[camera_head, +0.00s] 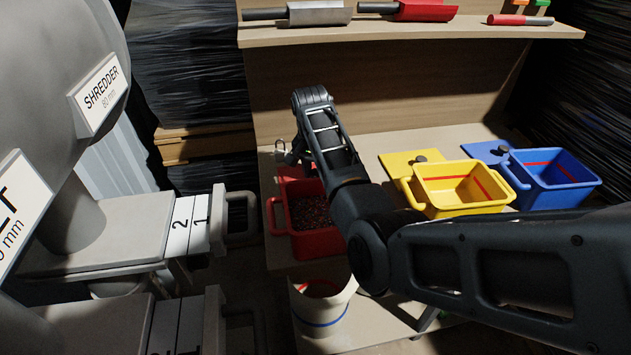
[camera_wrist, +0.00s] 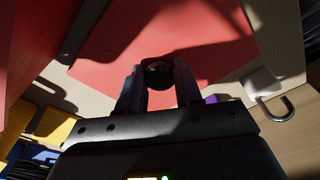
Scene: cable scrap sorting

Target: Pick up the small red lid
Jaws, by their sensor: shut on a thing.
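The small red lid (camera_wrist: 215,30) is a flat red plate that fills much of the upper wrist view. A dark round knob (camera_wrist: 158,73) stands on it. My gripper (camera_wrist: 159,85) is shut on this knob, one finger on each side. In the head view, part of the red lid (camera_head: 290,172) shows behind the red bin (camera_head: 305,243), below my gripper (camera_head: 297,158). My arm hides part of this area. I cannot tell whether the lid rests on the table or is lifted.
The red bin holds dark reddish granules. A yellow bin (camera_head: 462,205) and a blue bin (camera_head: 572,197) stand to the right, with a yellow lid (camera_head: 395,163) and a blue lid (camera_head: 480,150) behind. A white bucket (camera_head: 322,315) stands below the table's front. A shelf (camera_head: 420,30) holds scoops.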

